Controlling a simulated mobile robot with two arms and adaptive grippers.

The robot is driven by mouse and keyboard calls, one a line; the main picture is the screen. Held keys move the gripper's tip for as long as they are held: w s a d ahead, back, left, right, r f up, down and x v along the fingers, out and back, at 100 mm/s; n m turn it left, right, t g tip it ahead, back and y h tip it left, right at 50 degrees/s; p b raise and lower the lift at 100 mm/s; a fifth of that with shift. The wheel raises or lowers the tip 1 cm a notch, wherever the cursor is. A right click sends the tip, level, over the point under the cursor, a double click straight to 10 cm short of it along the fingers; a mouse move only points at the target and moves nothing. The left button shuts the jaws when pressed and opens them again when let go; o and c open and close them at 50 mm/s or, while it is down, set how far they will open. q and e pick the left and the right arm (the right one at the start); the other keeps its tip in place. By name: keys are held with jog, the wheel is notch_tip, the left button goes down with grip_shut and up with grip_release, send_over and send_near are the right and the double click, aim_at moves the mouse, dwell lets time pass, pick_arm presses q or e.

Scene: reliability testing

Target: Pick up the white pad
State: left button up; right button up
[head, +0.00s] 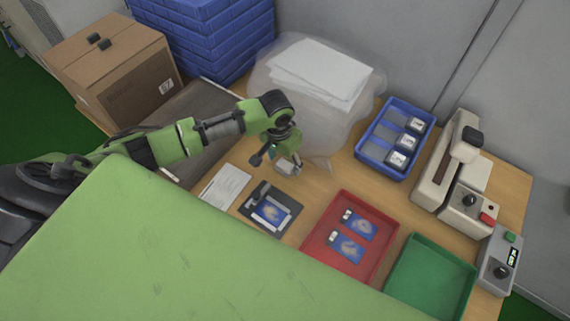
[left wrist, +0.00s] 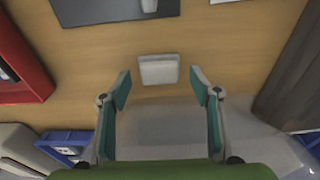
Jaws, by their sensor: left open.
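The white pad (left wrist: 158,69) is a small whitish square lying on the wooden table (left wrist: 240,55). In the head view the pad (head: 287,168) shows partly beside the fingers of my left gripper (head: 277,158). In the left wrist view my left gripper (left wrist: 160,86) is open and empty. Its two teal-padded fingers stand to either side of the pad, with the pad just beyond the line between the fingertips. I cannot tell how high the fingertips are above the table. My right gripper is not in view.
A clear bag with white sheets (head: 320,70) is close behind the gripper. A black board (head: 284,221) with a blue card, a red tray (head: 312,241), a green tray (head: 430,270) and a blue bin (head: 372,151) surround it. A sealing machine (head: 432,170) stands at right.

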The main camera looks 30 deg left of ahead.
pick_arm(q)
jog(key=shift+f, duration=0.5)
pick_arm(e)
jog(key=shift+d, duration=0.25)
pick_arm(q)
jog(key=c, duration=1.1)
